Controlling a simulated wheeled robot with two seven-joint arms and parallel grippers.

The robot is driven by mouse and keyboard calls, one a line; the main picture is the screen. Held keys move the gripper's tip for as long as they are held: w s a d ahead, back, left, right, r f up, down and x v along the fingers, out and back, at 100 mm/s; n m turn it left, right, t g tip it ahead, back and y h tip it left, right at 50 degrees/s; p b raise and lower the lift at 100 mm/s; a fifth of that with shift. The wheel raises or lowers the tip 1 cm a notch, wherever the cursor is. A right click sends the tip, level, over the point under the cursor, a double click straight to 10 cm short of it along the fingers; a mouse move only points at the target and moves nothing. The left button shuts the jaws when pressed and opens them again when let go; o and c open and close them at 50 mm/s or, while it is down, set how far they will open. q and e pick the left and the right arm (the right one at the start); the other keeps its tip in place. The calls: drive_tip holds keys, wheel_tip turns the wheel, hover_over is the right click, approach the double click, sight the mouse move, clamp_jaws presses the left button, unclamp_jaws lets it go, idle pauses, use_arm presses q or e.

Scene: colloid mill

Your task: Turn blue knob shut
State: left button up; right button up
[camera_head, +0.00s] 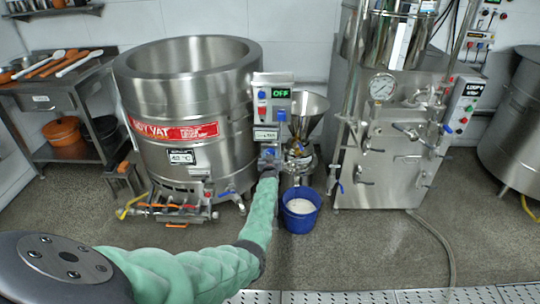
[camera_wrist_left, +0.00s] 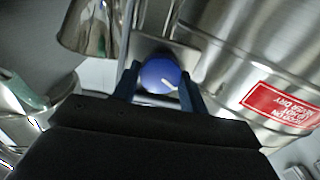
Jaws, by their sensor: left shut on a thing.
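The blue knob (camera_wrist_left: 160,75) is round with a white pointer line, and shows in the left wrist view on a metal plate. My left gripper (camera_wrist_left: 158,88) has its two fingers on either side of the knob and is shut on it. In the head view my left arm in its green sleeve reaches to the column below the control box (camera_head: 272,100), which has a green "OFF" display. There the left gripper (camera_head: 268,168) is small and mostly hides the knob. My right gripper is not in view.
A large steel vat (camera_head: 190,110) with a red label stands left of the control box. A steel funnel (camera_head: 308,104) is right of it, with a blue bucket (camera_head: 301,222) of whitish liquid on the floor below. A steel machine with a gauge (camera_head: 382,86) stands further right.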

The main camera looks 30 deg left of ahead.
use_arm(q)
drive_tip(key=shift+d+f+m+b, duration=0.1)
drive_tip(key=shift+m+b, duration=1.3)
drive_tip(key=shift+m, duration=1.75)
drive_tip(key=shift+d+f+m+b, duration=0.1)
drive_tip(key=shift+m+b, duration=1.3)
drive_tip(key=shift+m, duration=1.75)
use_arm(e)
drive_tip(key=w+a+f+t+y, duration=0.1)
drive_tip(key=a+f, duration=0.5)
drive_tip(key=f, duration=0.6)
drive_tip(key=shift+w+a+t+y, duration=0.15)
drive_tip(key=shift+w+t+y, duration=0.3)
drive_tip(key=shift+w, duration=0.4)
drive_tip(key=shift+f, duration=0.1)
use_arm(q)
drive_tip(key=o, duration=1)
drive_tip(key=shift+a, duration=0.1)
drive_tip(key=shift+c, duration=0.2)
